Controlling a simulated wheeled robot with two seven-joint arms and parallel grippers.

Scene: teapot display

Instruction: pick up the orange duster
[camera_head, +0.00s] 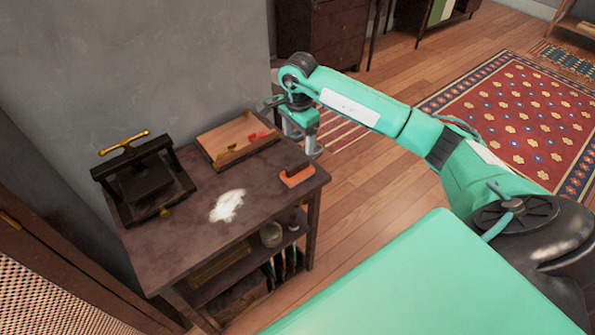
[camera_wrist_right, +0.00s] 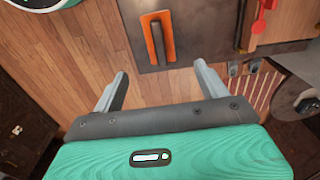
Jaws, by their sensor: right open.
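The orange duster (camera_head: 297,175) lies on the right end of the dark table (camera_head: 185,240), near its edge. It has an orange base and a dark grip along its top. In the right wrist view the duster (camera_wrist_right: 158,38) lies ahead of the fingers, roughly centred between them. My right gripper (camera_wrist_right: 160,80) is open and empty, with its two grey fingers apart. In the head view my right gripper (camera_head: 313,145) is above and beyond the table's right end, apart from the duster. My left gripper is not in view.
A wooden tray (camera_head: 225,141) with small red items lies behind the duster. A black press with a brass handle (camera_head: 124,143) stands at the table's left. White powder (camera_head: 228,205) is spread mid-table. A lower shelf holds a jar (camera_head: 271,234) and bottles. A grey wall rises behind.

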